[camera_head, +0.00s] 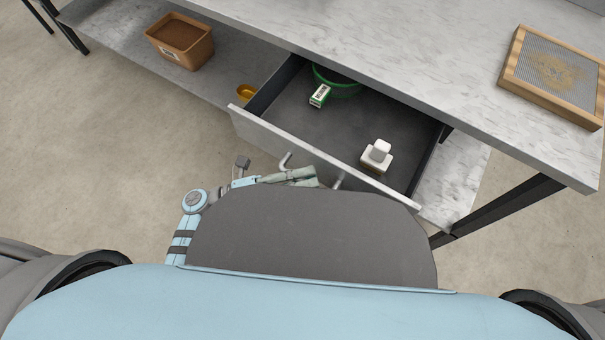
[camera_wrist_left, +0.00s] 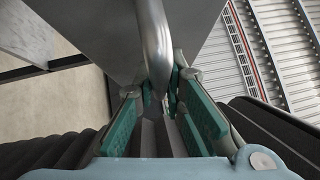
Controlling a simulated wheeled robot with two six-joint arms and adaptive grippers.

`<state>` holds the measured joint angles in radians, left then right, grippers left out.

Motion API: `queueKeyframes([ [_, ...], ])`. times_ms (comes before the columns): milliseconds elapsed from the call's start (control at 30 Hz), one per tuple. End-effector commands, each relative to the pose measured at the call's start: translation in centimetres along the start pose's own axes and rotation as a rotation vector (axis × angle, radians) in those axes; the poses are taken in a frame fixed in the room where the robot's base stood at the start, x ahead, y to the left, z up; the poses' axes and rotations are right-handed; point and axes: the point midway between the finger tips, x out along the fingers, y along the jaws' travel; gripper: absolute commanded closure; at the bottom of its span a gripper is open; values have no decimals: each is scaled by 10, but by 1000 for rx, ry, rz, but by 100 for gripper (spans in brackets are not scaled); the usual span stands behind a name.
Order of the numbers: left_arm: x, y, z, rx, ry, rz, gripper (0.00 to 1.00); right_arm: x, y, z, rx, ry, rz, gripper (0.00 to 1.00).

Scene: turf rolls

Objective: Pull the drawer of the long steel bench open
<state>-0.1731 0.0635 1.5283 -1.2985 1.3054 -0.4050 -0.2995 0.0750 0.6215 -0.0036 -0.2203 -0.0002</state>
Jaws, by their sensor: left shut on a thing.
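The long steel bench (camera_head: 400,62) runs across the top of the head view. Its drawer (camera_head: 300,150) stands pulled out toward me, with its inside in view. The drawer's bar handle (camera_head: 286,160) is on its front face, partly hidden by my gripper. My left gripper (camera_head: 312,176) is at the handle. In the left wrist view the metal handle (camera_wrist_left: 156,45) runs between the green-padded fingers of my left gripper (camera_wrist_left: 168,95), which is shut on it. The right gripper is not in view.
Inside the drawer are a green round bowl (camera_head: 338,84), a small green-and-white box (camera_head: 320,96) and a white bottle-like object (camera_head: 377,156). A wood-framed screen (camera_head: 553,72) lies on the benchtop.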

Motion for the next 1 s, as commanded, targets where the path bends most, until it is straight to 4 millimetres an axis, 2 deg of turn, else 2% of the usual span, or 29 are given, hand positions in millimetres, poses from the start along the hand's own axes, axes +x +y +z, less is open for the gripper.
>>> queueKeyframes([
  [33, -1, 1, 0, 1, 1, 4, 100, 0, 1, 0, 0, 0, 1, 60],
  [67, -1, 1, 0, 1, 1, 4, 85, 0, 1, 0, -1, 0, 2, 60],
  [167, -1, 1, 0, 1, 0, 3, 69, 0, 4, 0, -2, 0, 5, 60],
  [400, 0, 0, 0, 0, -2, 2, 69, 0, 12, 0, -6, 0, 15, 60],
  [667, -4, 1, 0, 0, -1, 3, 69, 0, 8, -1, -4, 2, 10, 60],
  [767, -18, 2, 0, 0, -1, 6, 69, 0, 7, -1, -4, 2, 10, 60],
  [1000, -83, 2, 0, -2, 0, 9, 69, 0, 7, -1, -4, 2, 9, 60],
])
